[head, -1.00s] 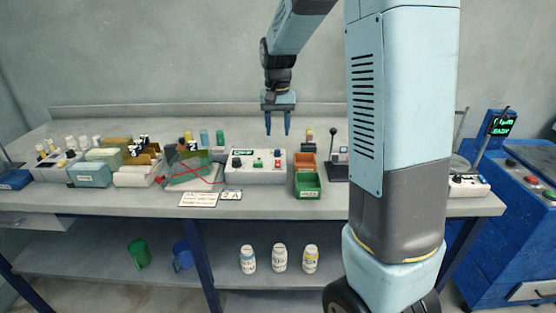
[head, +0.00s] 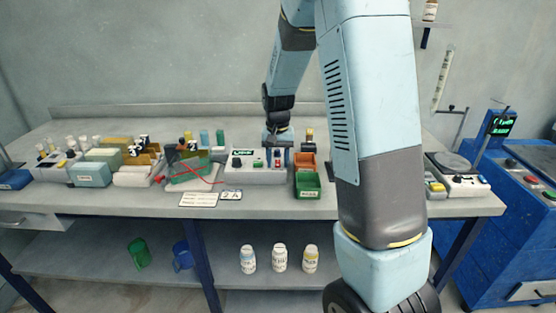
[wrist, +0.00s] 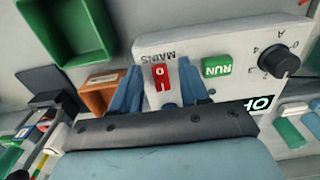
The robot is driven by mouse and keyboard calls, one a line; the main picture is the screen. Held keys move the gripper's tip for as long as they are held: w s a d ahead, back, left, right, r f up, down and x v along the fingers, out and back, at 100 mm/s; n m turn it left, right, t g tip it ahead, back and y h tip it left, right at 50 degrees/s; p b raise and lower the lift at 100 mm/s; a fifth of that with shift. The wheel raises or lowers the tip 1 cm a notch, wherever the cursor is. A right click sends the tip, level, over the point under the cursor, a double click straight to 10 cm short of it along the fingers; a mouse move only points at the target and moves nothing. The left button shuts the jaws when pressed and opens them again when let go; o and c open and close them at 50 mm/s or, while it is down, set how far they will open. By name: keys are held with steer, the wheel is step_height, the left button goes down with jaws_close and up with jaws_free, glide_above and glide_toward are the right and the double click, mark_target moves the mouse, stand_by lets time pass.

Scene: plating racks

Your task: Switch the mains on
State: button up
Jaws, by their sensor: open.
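The white control box (head: 245,176) stands on the bench, with a lit green display along its top. In the wrist view the box (wrist: 220,48) appears upside down, with a red rocker switch (wrist: 160,76) beside the printed word MAINS. I cannot tell which way the rocker is tipped. A green RUN button (wrist: 217,66) and a black dial (wrist: 278,59) are to its right. My gripper (wrist: 160,66) is open, pointing at the box, with one blue finger on each side of the red switch. It holds nothing. In the head view my gripper (head: 277,158) hides that part of the box.
An orange bin (head: 305,162) and a green bin (head: 307,190) stand close to the right of the box. A red cable (head: 205,178) and a green mat lie to its left. Two label cards (head: 199,199) lie in front. Bottles and trays fill the bench's left side.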

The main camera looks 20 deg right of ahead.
steer(key=shift+c, duration=0.4)
jaws_close()
steer(key=shift+w, duration=0.1)
steer(key=shift+w+d+r+g+y, duration=0.15)
steer(key=shift+g+y, duration=0.1)
steer(key=shift+g, duration=0.5)
steer(key=shift+w+a+f+g+y, duration=0.1)
steer(key=shift+g+y, duration=0.1)
steer(key=shift+g, duration=0.5)
steer(key=shift+w+d+r+g+y, duration=0.15)
steer(key=shift+g+y, duration=0.1)
steer(key=shift+g, duration=0.5)
steer(key=shift+o, duration=0.4)
jaws_free()
